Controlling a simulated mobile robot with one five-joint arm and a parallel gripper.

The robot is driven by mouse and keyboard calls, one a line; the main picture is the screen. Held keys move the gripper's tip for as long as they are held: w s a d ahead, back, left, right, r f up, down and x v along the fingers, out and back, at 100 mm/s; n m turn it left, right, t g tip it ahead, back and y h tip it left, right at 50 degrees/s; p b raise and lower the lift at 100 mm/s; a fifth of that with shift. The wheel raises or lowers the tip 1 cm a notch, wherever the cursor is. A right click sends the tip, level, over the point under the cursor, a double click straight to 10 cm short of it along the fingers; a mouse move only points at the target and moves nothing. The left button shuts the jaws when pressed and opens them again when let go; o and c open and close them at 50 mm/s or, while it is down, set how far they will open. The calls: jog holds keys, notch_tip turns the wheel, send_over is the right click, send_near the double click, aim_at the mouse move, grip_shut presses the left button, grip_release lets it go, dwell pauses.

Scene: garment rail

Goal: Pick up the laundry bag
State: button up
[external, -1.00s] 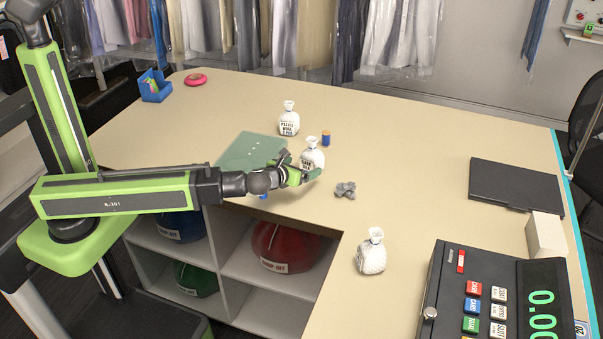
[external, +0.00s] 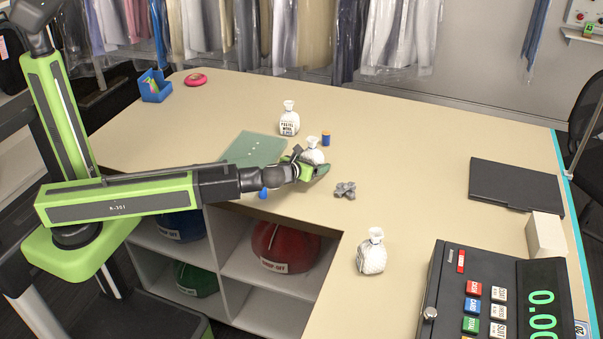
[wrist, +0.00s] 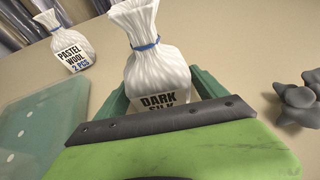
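A white laundry bag (external: 312,150) with a blue tie stands upright on the counter between the fingers of my gripper (external: 309,166). In the wrist view this bag (wrist: 158,68) shows a label reading "DARK SILK", its lower part hidden by my gripper. The green fingers (wrist: 163,98) flank the bag closely on both sides; whether they press on it I cannot tell. A second white bag labelled "PASTEL WOOL" (external: 289,119) stands behind, also in the wrist view (wrist: 68,42). A third white bag (external: 371,254) stands nearer the front, its label not visible.
A green mat (external: 252,148) lies left of my gripper, and a grey knobbly object (external: 345,190) lies right. A small blue-and-orange cylinder (external: 326,138) stands behind. A cash register (external: 500,295) fills the front right.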

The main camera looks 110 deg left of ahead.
aim_at(310, 152)
jog(key=c, duration=1.3)
notch_tip(310, 152, up, 5)
jog(key=p, duration=0.4)
jog(key=shift+f+p, duration=0.1)
jog(key=shift+p, duration=0.3)
jog(key=shift+c, duration=0.2)
jog(key=w+d+r+p, duration=0.2)
jog(key=d+r+p, duration=0.4)
jog(key=d, duration=0.5)
jog(key=shift+d+r, duration=0.15)
jog(key=shift+d, duration=0.1)
